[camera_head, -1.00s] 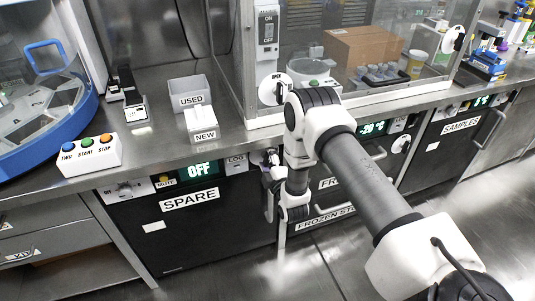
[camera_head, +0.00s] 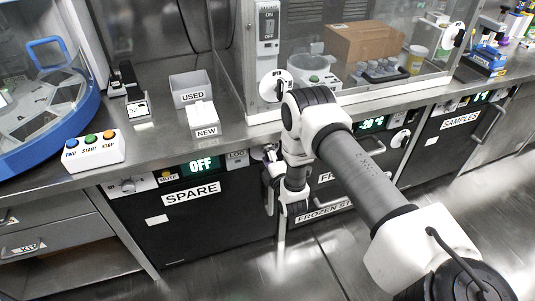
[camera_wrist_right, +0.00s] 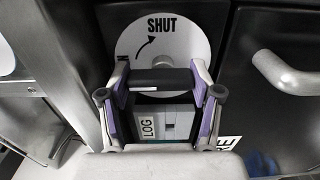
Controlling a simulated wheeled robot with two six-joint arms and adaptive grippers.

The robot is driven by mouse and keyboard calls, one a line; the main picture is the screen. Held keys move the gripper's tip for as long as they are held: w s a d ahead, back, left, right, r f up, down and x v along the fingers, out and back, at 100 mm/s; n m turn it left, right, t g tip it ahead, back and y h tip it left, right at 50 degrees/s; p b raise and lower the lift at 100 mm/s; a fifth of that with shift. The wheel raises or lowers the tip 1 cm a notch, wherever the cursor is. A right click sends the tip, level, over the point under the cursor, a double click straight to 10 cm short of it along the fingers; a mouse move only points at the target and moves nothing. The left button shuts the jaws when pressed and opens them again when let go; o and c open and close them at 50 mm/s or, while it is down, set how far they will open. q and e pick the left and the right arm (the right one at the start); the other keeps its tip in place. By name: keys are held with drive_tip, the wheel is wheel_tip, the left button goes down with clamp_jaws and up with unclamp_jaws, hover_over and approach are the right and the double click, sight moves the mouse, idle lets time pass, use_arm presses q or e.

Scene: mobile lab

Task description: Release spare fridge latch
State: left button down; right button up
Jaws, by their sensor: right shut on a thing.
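The spare fridge (camera_head: 200,225) is a black door under the bench, with a SPARE label and a green OFF display (camera_head: 201,164). Its latch is a white disc (camera_wrist_right: 190,38) marked SHUT with a curved arrow, carrying a black bar handle (camera_wrist_right: 160,78). My right gripper (camera_head: 268,163) is at the door's upper right corner and hides most of the latch in the head view. In the wrist view the right gripper (camera_wrist_right: 160,92) has its two fingers on either side of the black handle, shut on it. My left gripper is not in view.
A LOG box (camera_wrist_right: 165,122) sits close beside the latch. A grey bar handle (camera_wrist_right: 290,75) sticks out from the door near the gripper. Another fridge, labelled FROZEN (camera_head: 320,214), is at the right behind my arm. The floor in front is clear.

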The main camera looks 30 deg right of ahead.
drive_tip(key=o, duration=1.2)
drive_tip(key=shift+c, duration=0.2)
drive_tip(key=v, duration=1.2)
drive_tip(key=shift+f, duration=0.1)
